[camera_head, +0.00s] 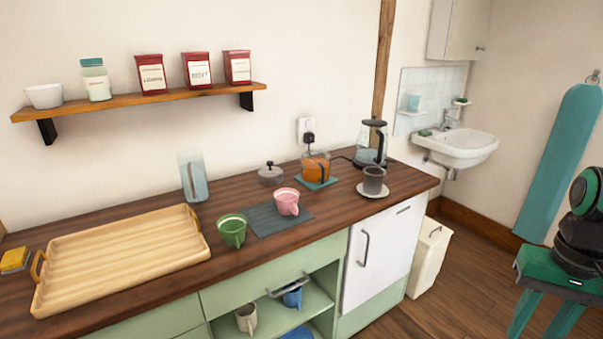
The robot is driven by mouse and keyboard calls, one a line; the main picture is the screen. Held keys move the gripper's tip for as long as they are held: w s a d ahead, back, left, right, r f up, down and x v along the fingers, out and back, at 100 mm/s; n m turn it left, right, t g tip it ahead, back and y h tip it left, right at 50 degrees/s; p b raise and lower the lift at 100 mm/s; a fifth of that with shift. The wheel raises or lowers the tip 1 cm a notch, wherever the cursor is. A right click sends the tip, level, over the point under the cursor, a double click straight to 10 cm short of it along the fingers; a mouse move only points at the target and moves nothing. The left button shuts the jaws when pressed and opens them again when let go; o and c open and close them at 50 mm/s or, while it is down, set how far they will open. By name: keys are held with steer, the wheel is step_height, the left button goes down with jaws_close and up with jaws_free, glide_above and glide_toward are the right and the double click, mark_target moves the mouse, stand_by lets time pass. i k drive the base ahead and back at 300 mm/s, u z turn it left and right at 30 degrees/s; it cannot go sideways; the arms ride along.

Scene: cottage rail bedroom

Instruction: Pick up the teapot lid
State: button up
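A grey round lid (270,176) with a dark knob on top sits knob-up near the back of the wooden counter, by the wall. I take it to be the teapot lid. To its right, a glass teapot (316,169) with orange-brown liquid stands on a teal mat (303,182). There is a visible gap between lid and teapot.
A pink cup (286,203) stands on a dark mat (262,221) in front of the lid, with a green cup (232,232) beside it. A clear jug (192,176), wooden tray (75,300), grey cup (373,180) and kettle (371,146) stand around. A shelf (180,95) hangs above.

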mark_target(269, 175)
steer(key=z, duration=1.45)
steer(key=i, duration=1.45)
steer(key=u, duration=2.9)
steer(key=i, duration=0.95)
